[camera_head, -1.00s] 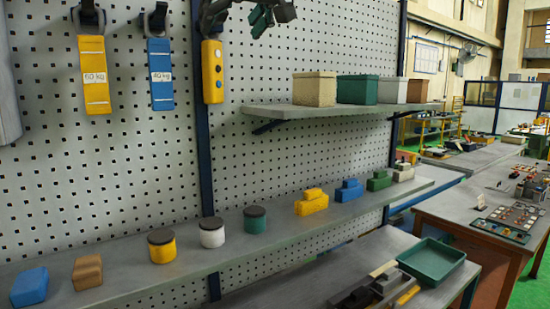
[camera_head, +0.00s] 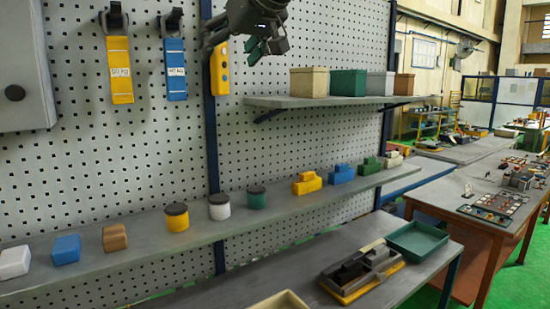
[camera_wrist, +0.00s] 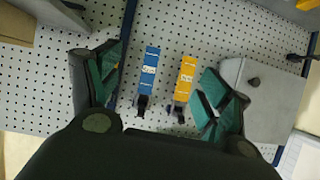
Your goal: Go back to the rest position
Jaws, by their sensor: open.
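My gripper (camera_head: 256,48) hangs at the top of the head view, in front of the pegboard and above the long shelf. It is empty. In the wrist view my gripper (camera_wrist: 165,92) shows its green-padded fingers spread wide apart, with nothing between them but the distant wall. A blue strap labelled in kg (camera_wrist: 149,75) and a yellow one (camera_wrist: 185,78) hang on the pegboard beyond the fingers. They also show in the head view, the yellow one (camera_head: 120,70) left of the blue one (camera_head: 175,70).
A long shelf (camera_head: 150,235) carries blocks, lidded jars and coloured stepped parts. An upper shelf (camera_head: 330,101) holds several boxes. A green tray (camera_head: 418,240) and a parts tray (camera_head: 345,290) stand on the lower bench. A grey cabinet (camera_head: 22,70) is at left.

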